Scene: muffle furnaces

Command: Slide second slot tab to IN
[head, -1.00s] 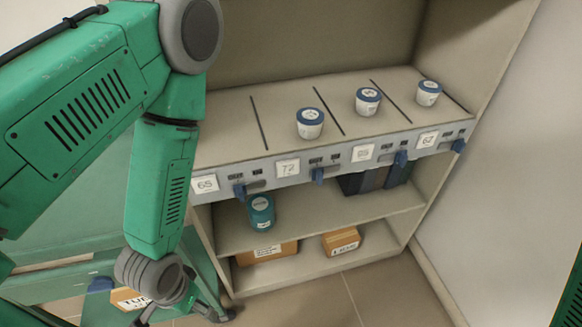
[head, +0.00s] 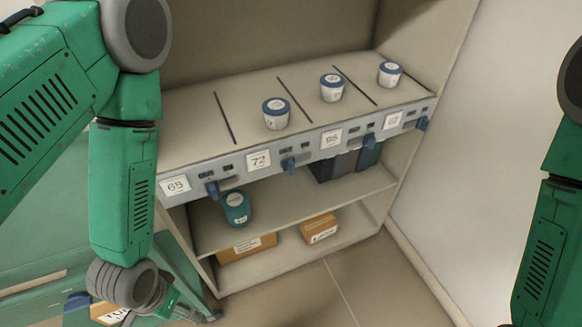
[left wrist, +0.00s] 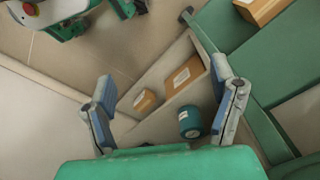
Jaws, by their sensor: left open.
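The pale front rail (head: 305,149) carries number cards and blue tabs, one below each slot. The second slot's tab (head: 290,166) hangs beside the card reading 72 (head: 258,160), at the left end of its grey slit. My left gripper (head: 160,314) is low at the bottom left, well apart from the rail and partly cut off. In the left wrist view its fingers (left wrist: 162,80) are spread with nothing between them. My right gripper is out of the picture.
Blue-lidded white jars (head: 276,114) stand on the divided top shelf. Below are a teal jar (head: 236,208), dark bins (head: 340,164) and cardboard boxes (head: 320,229). A wall (head: 470,150) closes the right side. The floor in front (head: 350,285) is clear.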

